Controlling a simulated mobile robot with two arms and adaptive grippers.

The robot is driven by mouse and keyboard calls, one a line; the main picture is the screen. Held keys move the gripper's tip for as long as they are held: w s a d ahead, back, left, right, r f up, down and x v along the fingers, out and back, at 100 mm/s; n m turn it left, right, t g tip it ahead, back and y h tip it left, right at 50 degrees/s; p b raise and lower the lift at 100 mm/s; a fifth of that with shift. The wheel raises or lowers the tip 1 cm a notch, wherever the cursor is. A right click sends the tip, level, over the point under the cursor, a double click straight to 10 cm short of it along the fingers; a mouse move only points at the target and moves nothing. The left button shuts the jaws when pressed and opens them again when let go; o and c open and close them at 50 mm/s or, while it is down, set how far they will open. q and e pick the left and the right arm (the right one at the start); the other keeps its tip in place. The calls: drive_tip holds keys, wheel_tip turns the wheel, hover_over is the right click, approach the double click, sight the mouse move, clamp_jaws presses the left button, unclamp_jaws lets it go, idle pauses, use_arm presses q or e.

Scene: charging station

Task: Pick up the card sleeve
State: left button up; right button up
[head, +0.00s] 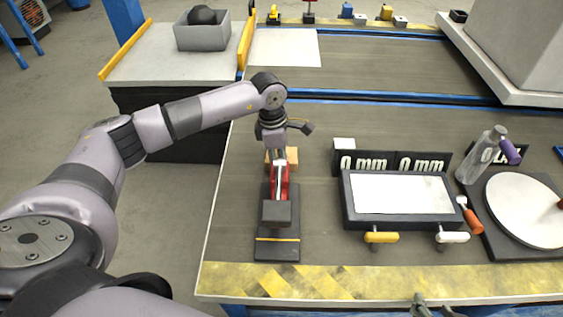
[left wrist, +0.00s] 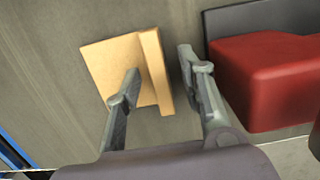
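The card sleeve, which I take to be the tan folded card piece (left wrist: 108,72), lies on the grey surface in the left wrist view, with a raised strip along its right side. A bit of it (head: 291,155) shows in the head view behind the red device. My left gripper (left wrist: 158,64) is open. One finger overlaps the card's face and the other is right of the raised strip, with a gap. Contact cannot be told. My right gripper (head: 430,302) shows only as small grey tips at the bottom edge of the head view; its opening is unclear.
A red device on a dark base (head: 279,249) stands close to the card; its red block (left wrist: 270,80) is right of my left fingers. A framed white panel (head: 402,194), a grey bottle (head: 480,157) and a white disc (head: 525,210) stand further right. Bench surface left of the device is clear.

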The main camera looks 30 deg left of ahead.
use_arm(q)
drive_tip(key=shift+f, duration=0.1)
drive_tip(key=shift+c, duration=0.3)
use_arm(e)
drive_tip(key=shift+w, duration=0.15)
use_arm(q)
clamp_jaws()
wheel_tip(320, 180, up, 20)
drive_tip(key=p, duration=0.4)
use_arm(e)
drive_tip(key=s+d+f+g+h, duration=0.1)
drive_tip(key=s+g, duration=0.3)
drive_tip(key=s, duration=0.4)
drive_tip(key=shift+s+d, duration=0.2)
drive_tip(key=shift+d, duration=0.6)
